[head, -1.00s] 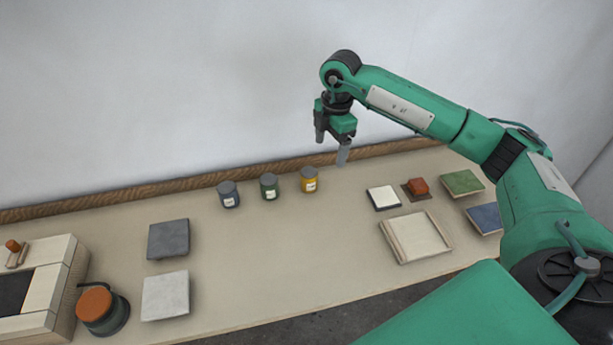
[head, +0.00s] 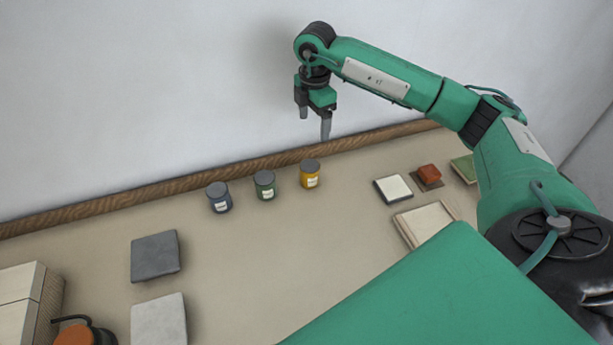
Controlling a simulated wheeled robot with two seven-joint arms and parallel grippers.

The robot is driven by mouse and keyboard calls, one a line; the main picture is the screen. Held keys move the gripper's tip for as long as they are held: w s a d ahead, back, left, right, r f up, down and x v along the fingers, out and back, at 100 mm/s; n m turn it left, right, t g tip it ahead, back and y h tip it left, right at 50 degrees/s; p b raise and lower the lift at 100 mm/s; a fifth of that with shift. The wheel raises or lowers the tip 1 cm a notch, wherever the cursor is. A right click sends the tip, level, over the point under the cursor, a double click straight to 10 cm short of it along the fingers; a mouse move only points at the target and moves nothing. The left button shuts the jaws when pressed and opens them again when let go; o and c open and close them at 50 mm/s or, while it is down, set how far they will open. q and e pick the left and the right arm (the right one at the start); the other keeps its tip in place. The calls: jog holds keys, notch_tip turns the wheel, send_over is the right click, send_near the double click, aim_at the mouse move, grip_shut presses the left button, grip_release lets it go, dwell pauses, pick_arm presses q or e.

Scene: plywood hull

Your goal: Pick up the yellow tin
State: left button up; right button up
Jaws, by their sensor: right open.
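The yellow tin (head: 310,174) stands upright on the bench near the back ledge, with a grey lid and a white label. It is the rightmost of three tins. My right gripper (head: 314,127) is open and empty, pointing down. It hangs above the bench, higher in the picture than the yellow tin and apart from it. My left gripper is not in view.
A green tin (head: 265,185) and a blue tin (head: 219,197) stand left of the yellow tin. A wooden ledge (head: 130,203) runs along the back. Tiles, a red block (head: 429,172) and a wooden tray (head: 425,222) lie right. The bench before the tins is clear.

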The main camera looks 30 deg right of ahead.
jog(key=b, duration=0.3)
send_over(309, 165)
notch_tip(309, 165, down, 4)
pick_arm(q)
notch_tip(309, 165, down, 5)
jog(key=b, duration=0.1)
pick_arm(e)
jog(key=f, duration=0.3)
jog(key=f+p, duration=0.1)
jog(key=f, duration=0.5)
jog(key=shift+d+f+p, duration=0.2)
jog(key=shift+d+p, duration=0.15)
jog(key=shift+d, duration=0.05)
jog(key=shift+s+a+f+p, duration=0.1)
jog(key=shift+a+f+p, duration=0.05)
jog(key=shift+f+p, duration=0.3)
jog(key=f, duration=0.1)
jog(key=f+p, duration=0.1)
jog(key=f, duration=0.1)
jog(key=shift+a+f, duration=0.25)
jog(key=shift+f, duration=0.55)
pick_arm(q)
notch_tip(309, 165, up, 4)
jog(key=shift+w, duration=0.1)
pick_arm(e)
jog(key=shift+c, duration=0.5)
jog(key=c, duration=1.1)
